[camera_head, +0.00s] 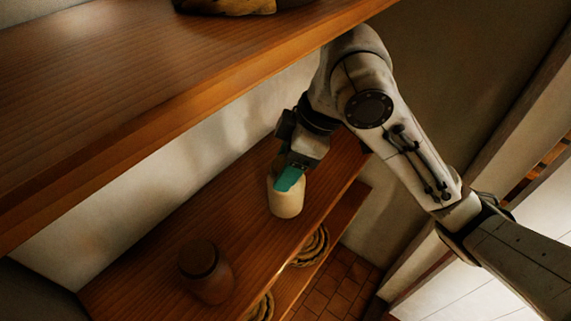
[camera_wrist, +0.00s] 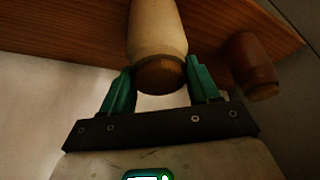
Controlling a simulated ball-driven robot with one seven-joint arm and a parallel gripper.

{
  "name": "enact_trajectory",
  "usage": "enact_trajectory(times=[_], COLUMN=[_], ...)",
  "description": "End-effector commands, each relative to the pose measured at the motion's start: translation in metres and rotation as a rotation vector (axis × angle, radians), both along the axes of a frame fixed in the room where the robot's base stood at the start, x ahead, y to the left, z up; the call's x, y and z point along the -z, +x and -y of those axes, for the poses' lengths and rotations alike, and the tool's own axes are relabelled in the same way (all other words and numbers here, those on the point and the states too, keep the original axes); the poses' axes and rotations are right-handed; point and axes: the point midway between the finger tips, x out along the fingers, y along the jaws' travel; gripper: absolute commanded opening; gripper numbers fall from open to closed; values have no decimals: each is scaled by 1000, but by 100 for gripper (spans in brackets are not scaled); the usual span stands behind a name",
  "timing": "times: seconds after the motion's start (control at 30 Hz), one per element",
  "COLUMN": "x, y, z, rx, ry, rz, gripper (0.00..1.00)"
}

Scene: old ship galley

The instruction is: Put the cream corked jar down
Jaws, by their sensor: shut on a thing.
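The cream corked jar (camera_head: 286,201) is at the right part of the middle wooden shelf (camera_head: 225,222) in the head view. In the wrist view the cream jar (camera_wrist: 158,28) shows with its brown cork (camera_wrist: 160,75) toward my gripper. My gripper (camera_head: 289,178) reaches in under the upper shelf and is shut on the jar at its cork end. In the wrist view the teal fingers of my gripper (camera_wrist: 160,84) stand on both sides of the cork. The jar looks about upright. I cannot tell whether its base touches the shelf.
A brown corked jar (camera_head: 206,272) stands on the same shelf, nearer the left; it also shows in the wrist view (camera_wrist: 249,66). The upper shelf (camera_head: 150,95) overhangs close to my arm. Coiled rope-like things (camera_head: 312,246) lie on a lower shelf. Bare shelf lies between the two jars.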

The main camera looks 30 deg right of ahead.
Motion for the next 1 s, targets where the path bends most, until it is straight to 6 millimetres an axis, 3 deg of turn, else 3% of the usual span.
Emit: enact_trajectory(times=[0.2,0.4,0.43,0.8,1.0], x=[14,15,16,15,15], y=[2,2,2,2,2], z=[-3,-2,-3,-2,-2], rx=[1,0,0,0,0], ry=[0,-1,-2,-1,-1], rz=[1,0,-3,-1,0], gripper=[0,0,62,98,100])
